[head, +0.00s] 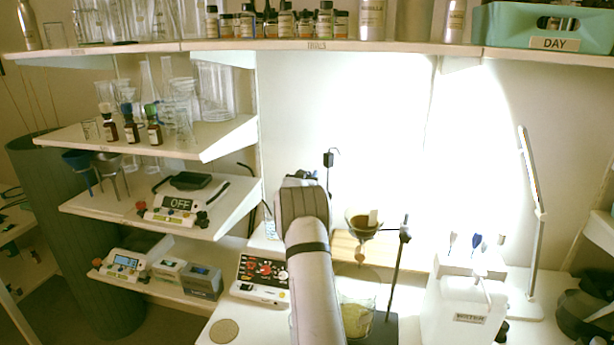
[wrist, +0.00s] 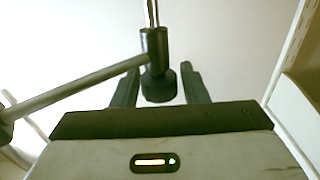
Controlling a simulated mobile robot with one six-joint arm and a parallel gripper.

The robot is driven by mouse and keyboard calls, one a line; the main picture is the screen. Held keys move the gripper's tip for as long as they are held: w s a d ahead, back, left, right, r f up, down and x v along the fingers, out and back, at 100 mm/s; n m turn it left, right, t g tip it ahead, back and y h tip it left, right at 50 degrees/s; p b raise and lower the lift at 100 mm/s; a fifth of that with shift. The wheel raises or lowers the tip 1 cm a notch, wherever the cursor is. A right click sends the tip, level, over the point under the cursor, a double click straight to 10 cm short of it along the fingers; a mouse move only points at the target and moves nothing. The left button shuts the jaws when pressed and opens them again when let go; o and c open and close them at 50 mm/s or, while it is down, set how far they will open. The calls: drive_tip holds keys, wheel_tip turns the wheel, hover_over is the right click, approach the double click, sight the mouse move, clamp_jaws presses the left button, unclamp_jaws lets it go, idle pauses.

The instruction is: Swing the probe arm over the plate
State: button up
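The probe arm shows in the wrist view as a grey rod (wrist: 75,90) running from the lower left to a black clamp (wrist: 155,48) on a thin upright rod. My gripper (wrist: 160,72) has its two dark fingers apart, with the clamp and its round lower end between them; a gap shows on the right side. In the head view a small black piece on a thin rod (head: 328,158) rises just beyond my wrist. A white device with a red and black front panel (head: 262,270) stands left of my arm. Its plate is largely hidden behind my arm.
A funnel on a stand (head: 362,222) over a glass beaker (head: 356,318) is close right of my arm. A white box (head: 462,305) and a lit lamp (head: 533,190) stand farther right. Shelves with bottles and scales (head: 180,203) are at left. A round coaster (head: 224,331) lies in front.

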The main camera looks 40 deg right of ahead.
clamp_jaws()
drive_tip(key=shift+r, duration=0.1)
